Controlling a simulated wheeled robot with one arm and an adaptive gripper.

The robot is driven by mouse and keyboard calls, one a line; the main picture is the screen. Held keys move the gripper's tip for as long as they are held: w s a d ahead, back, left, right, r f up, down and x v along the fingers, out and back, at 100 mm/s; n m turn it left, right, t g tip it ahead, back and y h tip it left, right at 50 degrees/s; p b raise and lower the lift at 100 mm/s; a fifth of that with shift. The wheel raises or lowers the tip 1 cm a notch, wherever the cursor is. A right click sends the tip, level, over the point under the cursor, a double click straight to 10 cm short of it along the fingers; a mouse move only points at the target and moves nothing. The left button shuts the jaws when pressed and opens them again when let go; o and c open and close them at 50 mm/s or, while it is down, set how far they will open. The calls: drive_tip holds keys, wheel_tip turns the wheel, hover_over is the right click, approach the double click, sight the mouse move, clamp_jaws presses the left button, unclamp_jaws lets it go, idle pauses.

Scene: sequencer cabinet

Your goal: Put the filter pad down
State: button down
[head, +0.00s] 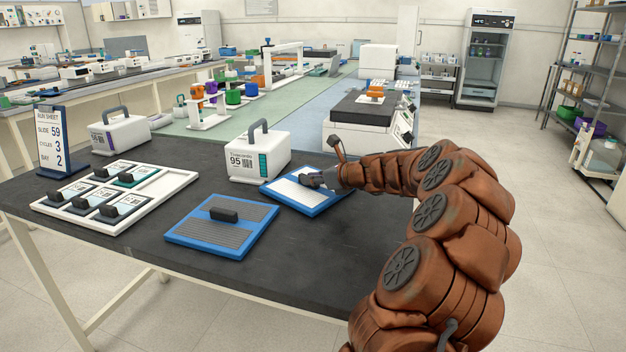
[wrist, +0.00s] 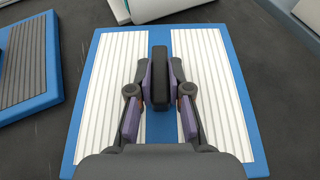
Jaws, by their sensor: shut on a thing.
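The filter pad with white pleats and a blue frame (head: 302,196) is at the right of the dark table, flat or nearly so. It fills most of the wrist view (wrist: 212,75). My gripper (head: 318,180) is over it with its fingers closed on both sides of the pad's black handle, also seen in the wrist view (wrist: 160,80). A second filter pad, with grey pleats and a blue frame (head: 222,239), lies on the table to the left with its own black handle. Whether the white pad touches the table cannot be told for certain.
A white box with a handle, marked 95 (head: 255,158), stands just behind the pads. A white tray (head: 160,194) of several slides and a blue run sheet stand (head: 57,140) are at the left. Bare dark table (head: 310,262) lies in front.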

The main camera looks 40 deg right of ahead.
drive_tip(key=c, duration=1.5)
unclamp_jaws()
drive_tip(key=shift+f, duration=0.15)
drive_tip(key=shift+c, duration=0.2)
drive_tip(key=o, duration=0.4)
drive_tip(key=shift+o, duration=0.2)
